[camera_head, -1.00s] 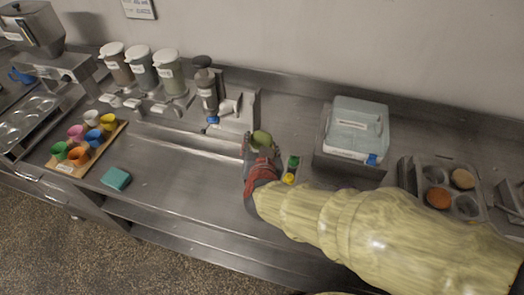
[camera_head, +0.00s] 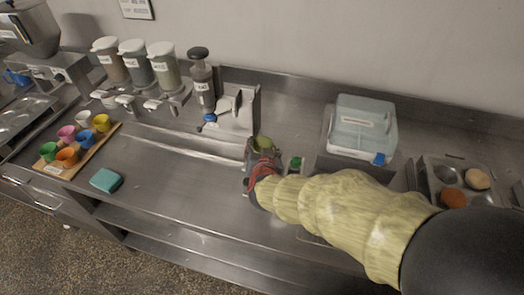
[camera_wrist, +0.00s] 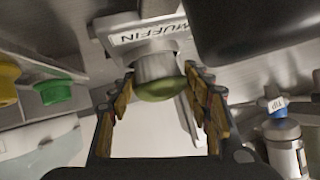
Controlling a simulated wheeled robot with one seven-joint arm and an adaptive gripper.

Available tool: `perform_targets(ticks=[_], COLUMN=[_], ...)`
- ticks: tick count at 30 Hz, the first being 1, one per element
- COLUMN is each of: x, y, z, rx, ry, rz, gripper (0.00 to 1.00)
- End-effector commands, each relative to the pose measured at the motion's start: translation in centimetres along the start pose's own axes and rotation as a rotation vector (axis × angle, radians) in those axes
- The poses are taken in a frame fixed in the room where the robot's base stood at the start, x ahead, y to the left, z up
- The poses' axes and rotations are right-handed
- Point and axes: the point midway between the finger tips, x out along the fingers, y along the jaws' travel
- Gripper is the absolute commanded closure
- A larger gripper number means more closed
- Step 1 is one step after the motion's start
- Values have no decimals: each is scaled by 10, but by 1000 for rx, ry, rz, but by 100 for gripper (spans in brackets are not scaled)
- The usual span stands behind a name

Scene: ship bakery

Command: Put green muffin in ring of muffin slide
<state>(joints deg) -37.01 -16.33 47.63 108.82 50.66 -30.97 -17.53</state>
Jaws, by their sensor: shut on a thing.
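The green muffin (camera_head: 263,143) is in my gripper (camera_head: 262,152) over the middle of the counter. In the wrist view the muffin (camera_wrist: 158,85) has a pale case and a green top, and sits between the two fingers of my gripper (camera_wrist: 163,92), which are shut on it. A plate lettered MUFFIN (camera_wrist: 148,32) is just beyond it, upside down in that view; it looks like part of the muffin slide. The ring cannot be made out clearly, and I cannot tell whether the muffin touches it.
A green button (camera_head: 295,163) is right of my gripper. A plunger dispenser (camera_head: 203,85) stands behind left. A lidded box (camera_head: 362,127) and a muffin tin (camera_head: 437,170) are to the right. Coloured cups (camera_head: 78,145) and a teal sponge (camera_head: 106,180) are left; the counter between is clear.

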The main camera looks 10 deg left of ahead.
Motion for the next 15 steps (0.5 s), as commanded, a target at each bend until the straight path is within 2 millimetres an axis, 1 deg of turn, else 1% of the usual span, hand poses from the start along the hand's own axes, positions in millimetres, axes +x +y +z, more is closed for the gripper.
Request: perform_targets(ticks=[4,9,10,15], x=[-1,1,1,0], y=[-1,0,0,0], z=[-3,1,2,1], rx=[1,0,0,0], ry=[2,1,1,1], rz=[-1,0,0,0], gripper=[65,65,50,41])
